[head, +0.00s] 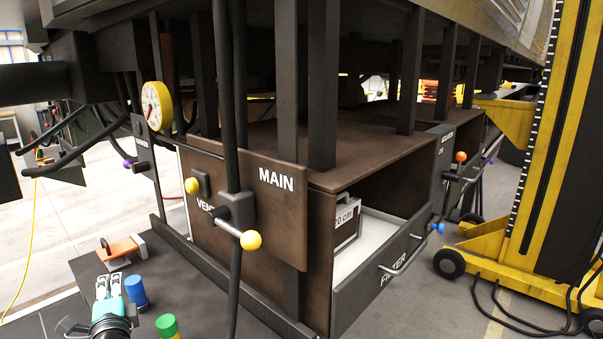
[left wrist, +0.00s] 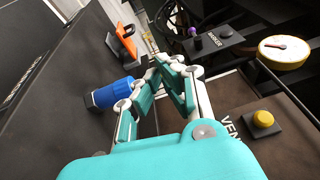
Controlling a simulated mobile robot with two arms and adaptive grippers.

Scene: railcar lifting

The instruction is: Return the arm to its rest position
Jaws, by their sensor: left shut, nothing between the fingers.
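My left gripper (head: 109,282) is at the lower left of the head view, over a dark surface in front of the railcar box. It is shut with nothing between its fingers. In the left wrist view the fingers (left wrist: 163,68) come together near the middle. A blue cylinder (head: 136,291) stands just right of the gripper; it also shows in the left wrist view (left wrist: 112,93). An orange clamp-like object (head: 122,248) lies behind the gripper and shows in the left wrist view (left wrist: 120,34). My right gripper is not in view.
A green-and-yellow cylinder (head: 167,326) stands near the bottom edge. A drawer marked FILTER (head: 385,280) is open. A yellow gauge (head: 157,106) and a yellow lifting column (head: 550,150) stand nearby.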

